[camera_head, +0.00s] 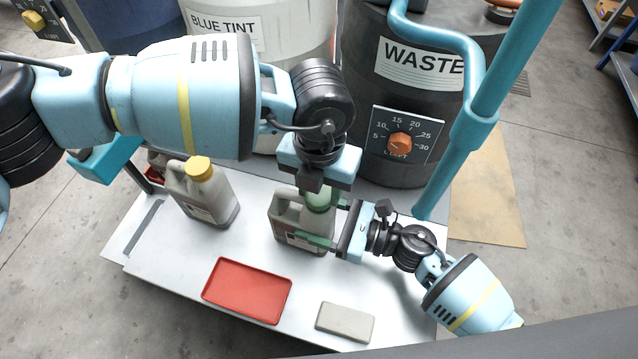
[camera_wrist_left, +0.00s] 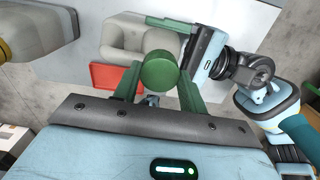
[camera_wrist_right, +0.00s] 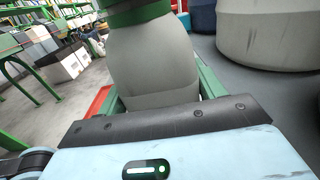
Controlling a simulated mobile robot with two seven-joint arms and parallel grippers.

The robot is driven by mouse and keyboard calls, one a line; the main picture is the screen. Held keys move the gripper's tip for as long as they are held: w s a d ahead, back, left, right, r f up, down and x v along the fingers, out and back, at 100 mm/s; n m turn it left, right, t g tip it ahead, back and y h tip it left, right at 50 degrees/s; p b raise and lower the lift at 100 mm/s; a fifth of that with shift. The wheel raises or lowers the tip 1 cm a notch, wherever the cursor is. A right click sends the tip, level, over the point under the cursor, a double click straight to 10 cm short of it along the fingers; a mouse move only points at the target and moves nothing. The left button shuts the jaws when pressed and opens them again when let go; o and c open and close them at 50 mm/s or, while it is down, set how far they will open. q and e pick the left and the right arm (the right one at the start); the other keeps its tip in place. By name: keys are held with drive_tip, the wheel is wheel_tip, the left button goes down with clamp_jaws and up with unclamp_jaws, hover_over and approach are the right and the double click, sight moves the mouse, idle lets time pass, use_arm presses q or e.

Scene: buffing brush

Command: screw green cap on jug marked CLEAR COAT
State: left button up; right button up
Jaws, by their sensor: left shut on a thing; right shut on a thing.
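A grey jug (camera_head: 288,212) stands upright on the white table, its label too small and covered to read. A green cap (camera_head: 319,198) is at the top of this jug, over its neck; it also shows in the left wrist view (camera_wrist_left: 160,70). My left gripper (camera_head: 320,188) comes from above and is shut on the green cap. My right gripper (camera_head: 327,222) comes from the right and is shut on the jug's body, which fills the middle of the right wrist view (camera_wrist_right: 155,65). How far the cap is threaded cannot be seen.
A second jug with a yellow cap (camera_head: 200,168) stands to the left on the table (camera_head: 150,262). A red tray (camera_head: 247,290) and a grey block (camera_head: 345,322) lie in front. The WASTE drum (camera_head: 365,110) and BLUE TINT drum (camera_head: 290,30) stand behind, with a blue pipe (camera_head: 478,120).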

use_arm(q)
drive_tip(key=m, duration=1.5)
drive_tip(key=shift+s+m, duration=0.1)
drive_tip(key=shift+m, duration=0.2)
drive_tip(key=m, duration=0.4)
drive_tip(key=shift+m, duration=0.4)
drive_tip(key=m, duration=0.4)
drive_tip(key=shift+m, duration=0.3)
drive_tip(key=m, duration=1.6)
drive_tip(key=shift+a, duration=0.1)
drive_tip(key=o, duration=1)
drive_tip(key=shift+f, duration=0.1)
